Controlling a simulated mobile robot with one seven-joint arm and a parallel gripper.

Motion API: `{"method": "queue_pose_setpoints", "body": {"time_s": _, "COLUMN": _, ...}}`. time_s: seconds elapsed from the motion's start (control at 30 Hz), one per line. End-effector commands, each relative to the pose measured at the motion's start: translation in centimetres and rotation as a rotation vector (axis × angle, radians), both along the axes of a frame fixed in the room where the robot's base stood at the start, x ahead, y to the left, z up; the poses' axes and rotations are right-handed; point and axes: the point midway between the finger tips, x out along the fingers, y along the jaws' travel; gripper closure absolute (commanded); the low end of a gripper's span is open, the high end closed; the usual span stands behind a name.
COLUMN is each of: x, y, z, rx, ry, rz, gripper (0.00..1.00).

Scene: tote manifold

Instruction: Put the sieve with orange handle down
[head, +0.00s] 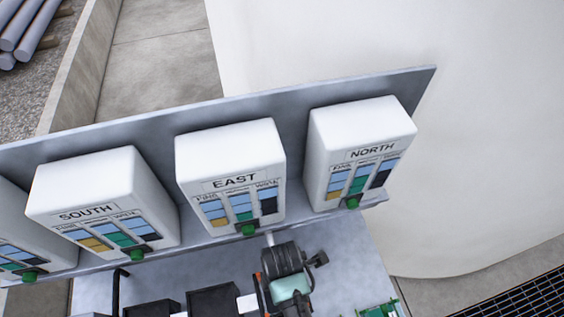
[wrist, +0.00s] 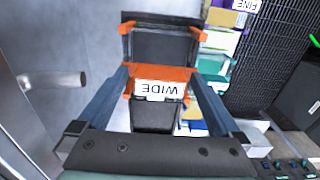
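The sieve with orange handle (wrist: 145,73) fills the middle of the wrist view. It has a dark panel with orange corners and a white label reading WIDE. My gripper (wrist: 160,80) has its two fingers at the two ends of the orange handle, and they appear to touch it. In the head view my gripper (head: 290,284) is at the bottom centre, below the EAST box, with a bit of orange beside it. Most of the sieve is hidden there by my arm.
White boxes labelled SOUTH (head: 85,195), EAST (head: 230,160) and NORTH (head: 360,135) line a grey shelf. Dark trays (head: 213,300) stand left of my gripper. A green item (head: 378,311) is at right. A FINE label (wrist: 238,4) and black mesh (wrist: 265,60) show in the wrist view.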

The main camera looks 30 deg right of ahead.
Motion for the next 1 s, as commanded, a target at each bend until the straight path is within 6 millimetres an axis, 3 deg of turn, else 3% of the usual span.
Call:
{"method": "queue_pose_setpoints", "body": {"time_s": 0.27, "x": 0.1, "y": 0.0, "z": 1.4, "rx": -0.001, "ry": -0.004, "rz": -0.001, "gripper": 0.00}}
{"method": "queue_pose_setpoints", "body": {"time_s": 0.73, "x": 0.1, "y": -0.1, "z": 10.7, "rx": 0.000, "ry": -0.004, "rz": -0.002, "gripper": 0.00}}
{"method": "queue_pose_setpoints", "body": {"time_s": 1.0, "x": 0.0, "y": 0.0, "z": 12.3, "rx": 0.000, "ry": 0.000, "rz": -0.001, "gripper": 0.00}}
